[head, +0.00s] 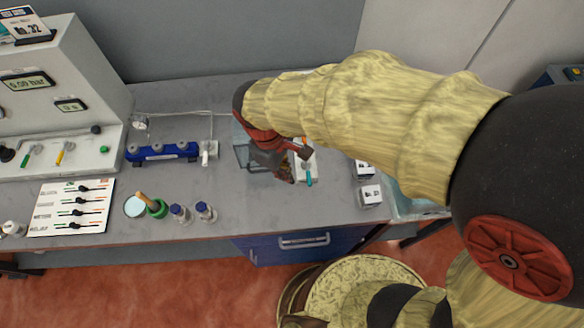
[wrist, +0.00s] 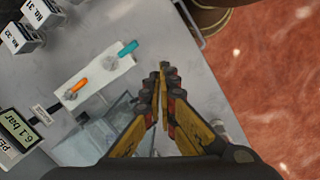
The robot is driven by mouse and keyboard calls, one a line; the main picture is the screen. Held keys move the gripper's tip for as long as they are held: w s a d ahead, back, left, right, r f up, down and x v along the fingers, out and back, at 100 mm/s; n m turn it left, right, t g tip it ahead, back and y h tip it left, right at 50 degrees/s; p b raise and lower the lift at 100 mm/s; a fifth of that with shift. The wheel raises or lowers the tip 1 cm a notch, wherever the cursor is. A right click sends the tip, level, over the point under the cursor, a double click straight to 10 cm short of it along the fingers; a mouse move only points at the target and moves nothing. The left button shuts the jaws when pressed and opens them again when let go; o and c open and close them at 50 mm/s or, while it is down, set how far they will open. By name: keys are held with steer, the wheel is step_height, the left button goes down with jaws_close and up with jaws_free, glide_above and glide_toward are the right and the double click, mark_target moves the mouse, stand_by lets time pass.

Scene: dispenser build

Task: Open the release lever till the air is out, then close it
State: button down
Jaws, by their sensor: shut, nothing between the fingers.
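A white valve block (wrist: 98,75) lies on the grey bench in the wrist view, with an orange lever (wrist: 80,87) at one end and a teal lever (wrist: 128,48) at the other. I cannot tell which is the release lever. In the head view the teal lever (head: 309,180) shows beside my gripper (head: 288,178), and the arm partly hides the block. My gripper (wrist: 165,75) is shut and empty, apart from both levers. A display (wrist: 18,130) beside the block reads 6.1 bar.
A clear tank (wrist: 105,125) stands close to my gripper. Small numbered boxes (head: 369,195) stand right of the block.

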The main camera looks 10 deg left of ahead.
mark_target(308, 173)
steer(key=w+a+n, duration=0.1)
steer(key=n, duration=0.1)
steer(key=w+a+n, duration=0.1)
steer(key=n, duration=0.1)
steer(key=w+a+n, duration=0.2)
steer(key=shift+f+t+h, duration=0.3)
steer(key=d+x, duration=0.1)
steer(key=x, duration=0.2)
steer(key=b+x, duration=0.1)
steer(key=x, duration=0.3)
steer(key=d+x, duration=0.1)
steer(key=x, duration=0.3)
steer(key=shift+w+d+r+b, duration=0.2)
steer(key=shift+w+d+b, duration=0.05)
steer(key=shift+d+b, duration=0.05)
steer(key=shift+w+d+f, duration=0.1)
steer(key=shift+d, duration=0.35)
